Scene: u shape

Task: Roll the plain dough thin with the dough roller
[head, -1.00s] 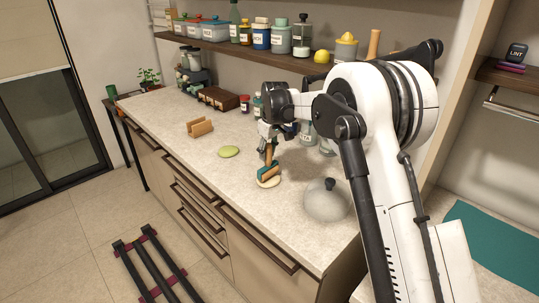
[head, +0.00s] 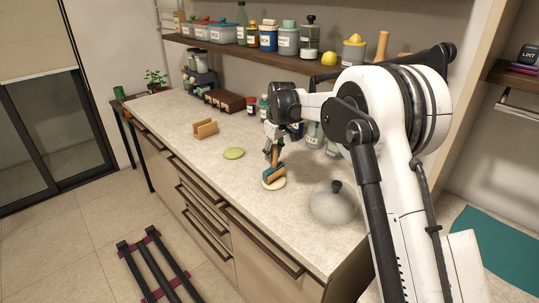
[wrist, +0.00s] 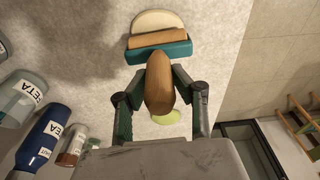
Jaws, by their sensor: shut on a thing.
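The dough roller has a wooden handle, a teal frame (wrist: 180,50) and a wooden cylinder (wrist: 158,38). My gripper (wrist: 158,92) is shut on its handle, which points up between the fingers. In the head view the gripper (head: 273,138) is above the counter with the roller (head: 274,172) hanging below it. The plain dough (wrist: 157,20) is a pale, cream disc on the counter. The roller's cylinder covers part of it in the wrist view and seems to rest on it. The dough also shows at the roller's foot in the head view (head: 273,184). A green dough disc (head: 233,153) lies to the left.
A grey dome with a black knob (head: 332,204) stands close on the right of the dough. A wooden holder (head: 205,129) is farther left. Bottles and jars (wrist: 45,130) line the wall behind. The counter (head: 235,183) is bare in front of the dough.

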